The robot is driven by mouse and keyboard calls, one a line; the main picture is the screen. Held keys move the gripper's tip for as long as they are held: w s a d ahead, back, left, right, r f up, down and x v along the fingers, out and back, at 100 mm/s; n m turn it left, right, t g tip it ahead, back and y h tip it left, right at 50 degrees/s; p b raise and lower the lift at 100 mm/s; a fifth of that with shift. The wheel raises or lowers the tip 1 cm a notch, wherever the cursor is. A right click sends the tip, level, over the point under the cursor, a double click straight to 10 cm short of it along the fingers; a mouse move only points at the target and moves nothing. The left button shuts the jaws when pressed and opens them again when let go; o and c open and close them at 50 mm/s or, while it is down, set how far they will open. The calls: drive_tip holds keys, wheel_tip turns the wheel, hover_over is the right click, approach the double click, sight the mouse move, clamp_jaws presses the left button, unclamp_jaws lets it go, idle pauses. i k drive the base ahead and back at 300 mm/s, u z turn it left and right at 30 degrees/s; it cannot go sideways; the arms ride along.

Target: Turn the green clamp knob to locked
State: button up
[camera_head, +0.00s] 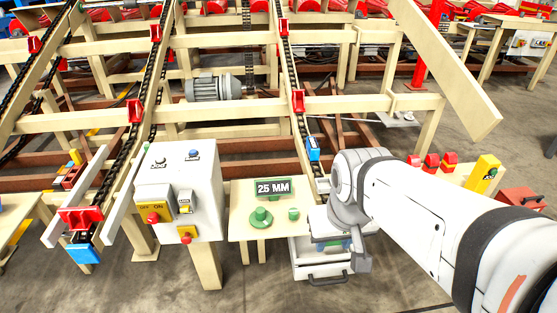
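A green round knob on a wider green base (261,217) sits on a small pale table (241,229), in front of a green "25 MM" sign (273,188). A smaller green cylinder-like piece (293,214) stands to its right. I see no marking that tells whether the knob is locked. My gripper (358,262) is at the end of my white arm, to the right of the knob and apart from it. It points downward by a white drawer unit. Its fingers are not clear enough to tell open from shut.
A white control box (201,172) with buttons stands left of the table. The white drawer unit (308,268) stands below my gripper. Behind is a wooden conveyor frame with chains, red blocks and a grey motor (213,87). Open floor lies in front of the drawer unit.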

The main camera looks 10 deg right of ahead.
sight(294, 212)
drive_tip(key=i, duration=1.1)
drive_tip(key=z, duration=0.55)
